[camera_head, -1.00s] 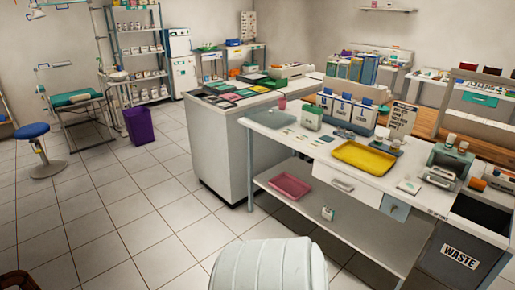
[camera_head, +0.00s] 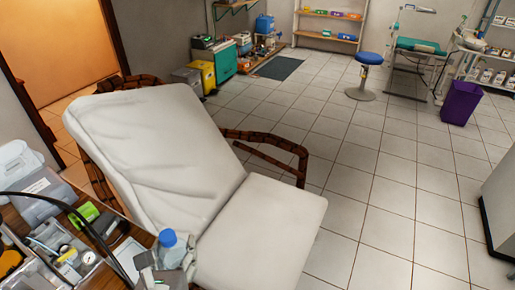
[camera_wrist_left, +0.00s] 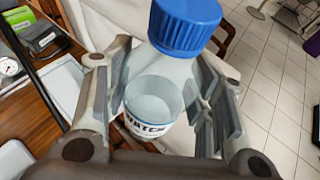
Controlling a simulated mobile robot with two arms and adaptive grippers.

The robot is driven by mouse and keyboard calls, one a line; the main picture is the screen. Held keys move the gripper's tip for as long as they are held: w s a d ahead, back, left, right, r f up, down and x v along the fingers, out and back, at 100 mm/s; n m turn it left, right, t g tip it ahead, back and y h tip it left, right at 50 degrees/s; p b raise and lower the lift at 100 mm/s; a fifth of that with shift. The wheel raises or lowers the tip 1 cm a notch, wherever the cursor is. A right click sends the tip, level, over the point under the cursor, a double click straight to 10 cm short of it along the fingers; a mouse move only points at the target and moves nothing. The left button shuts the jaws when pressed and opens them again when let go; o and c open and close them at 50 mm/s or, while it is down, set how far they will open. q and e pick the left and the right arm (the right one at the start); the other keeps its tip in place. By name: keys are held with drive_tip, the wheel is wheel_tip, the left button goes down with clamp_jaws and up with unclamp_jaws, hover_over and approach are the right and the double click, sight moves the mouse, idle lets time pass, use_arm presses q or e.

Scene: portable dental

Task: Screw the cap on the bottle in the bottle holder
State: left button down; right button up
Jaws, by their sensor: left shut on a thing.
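A clear bottle (camera_head: 172,257) with a blue cap (camera_head: 168,238) stands out at the bottom of the head view, in front of the white chair. My left gripper (camera_head: 165,272) is shut on the bottle. In the left wrist view the two fingers lie on either side of the clear bottle (camera_wrist_left: 153,98), with the ribbed blue cap (camera_wrist_left: 185,25) on its top. The bottle carries a white label with dark lettering, partly hidden. Whether the cap is screwed tight cannot be told. I cannot make out a bottle holder. My right gripper is not in view.
A wooden table (camera_head: 128,226) at the lower left bears a tray of tools, a green item (camera_head: 84,214) and white equipment (camera_head: 20,165). A white reclining chair (camera_head: 165,140) stands right beside it. The tiled floor to the right is mostly clear, with a blue stool (camera_head: 369,58) farther off.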

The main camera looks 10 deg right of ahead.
use_arm(q)
drive_tip(key=s+a+f+n+y, duration=0.1)
drive_tip(key=s+a+f, duration=0.2)
drive_tip(key=a, duration=0.6)
drive_tip(key=s, duration=0.2)
drive_tip(key=shift+s+f, duration=0.35)
drive_tip(key=shift+s, duration=0.05)
